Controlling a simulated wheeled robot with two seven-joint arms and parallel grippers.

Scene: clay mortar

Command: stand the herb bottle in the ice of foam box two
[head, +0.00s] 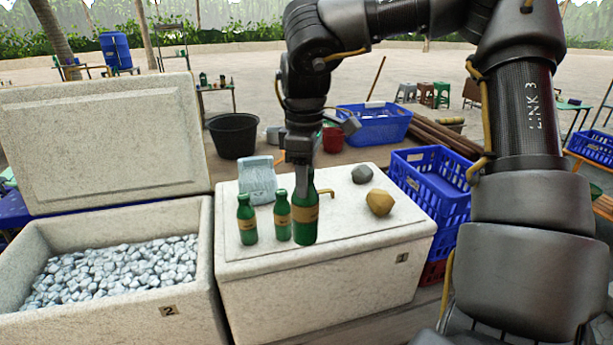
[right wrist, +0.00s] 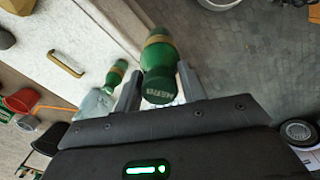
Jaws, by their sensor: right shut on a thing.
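Foam box two (head: 168,310), marked 2, stands open at the left, full of ice (head: 110,272). Its lid (head: 105,140) is raised behind it. Three green bottles with tan labels are at the closed foam box one; the label print is too small to read. My right gripper (head: 303,178) is shut on the neck of the rightmost, largest bottle (head: 304,222), which is upright. I cannot tell whether its base touches the lid. In the right wrist view this bottle (right wrist: 160,68) is between the fingers. My left gripper is not in view.
Two smaller green bottles (head: 247,220) (head: 282,217) stand just left of the held one on foam box one (head: 320,290). A pale bag (head: 257,180), a grey stone (head: 362,174) and a yellowish lump (head: 380,202) are also on its lid. A blue crate (head: 435,185) stands right.

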